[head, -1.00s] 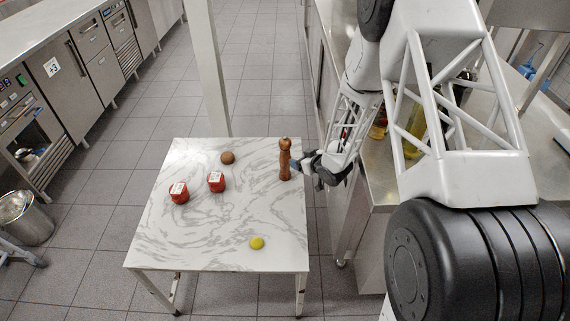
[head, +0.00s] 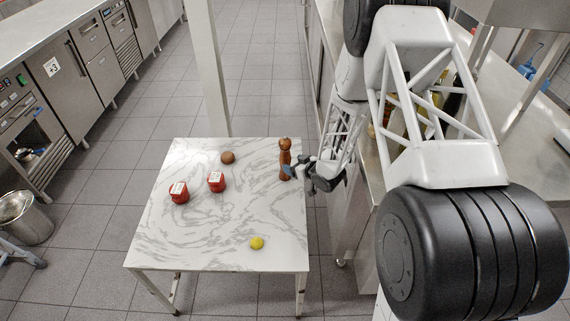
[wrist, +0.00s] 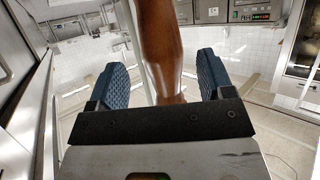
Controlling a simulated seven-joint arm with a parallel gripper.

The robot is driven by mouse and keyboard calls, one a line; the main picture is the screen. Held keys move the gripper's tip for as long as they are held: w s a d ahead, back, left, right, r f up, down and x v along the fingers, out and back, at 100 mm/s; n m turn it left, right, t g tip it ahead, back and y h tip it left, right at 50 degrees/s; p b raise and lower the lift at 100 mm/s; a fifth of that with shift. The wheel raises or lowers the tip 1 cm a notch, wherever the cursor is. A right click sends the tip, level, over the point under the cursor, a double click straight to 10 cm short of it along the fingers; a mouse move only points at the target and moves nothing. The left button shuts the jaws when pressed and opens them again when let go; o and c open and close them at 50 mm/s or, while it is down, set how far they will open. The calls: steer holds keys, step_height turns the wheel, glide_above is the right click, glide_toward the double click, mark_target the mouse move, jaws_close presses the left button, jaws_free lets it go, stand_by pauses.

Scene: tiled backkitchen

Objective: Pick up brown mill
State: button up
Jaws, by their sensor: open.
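The brown mill (head: 285,150) stands upright near the right edge of the white marble table (head: 205,225). My gripper (head: 298,172) is at the mill's right side, low against it in the head view. In the wrist view the mill (wrist: 160,50) rises between the two blue finger pads of my open gripper (wrist: 160,80). There is a gap between the mill and each pad. The mill's top and base are out of the wrist view.
A brown round item (head: 228,157) lies at the back and a yellow lemon-like item (head: 257,242) at the front. A steel counter (head: 365,150) borders the right side.

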mark_target(289, 162)
steer(key=shift+w+a+f, duration=0.15)
steer(key=shift+w+a, duration=0.05)
steer(key=shift+w, duration=0.05)
steer(key=shift+x, duration=2.65)
steer(key=shift+s, duration=0.1)
steer(key=c, duration=1.2)
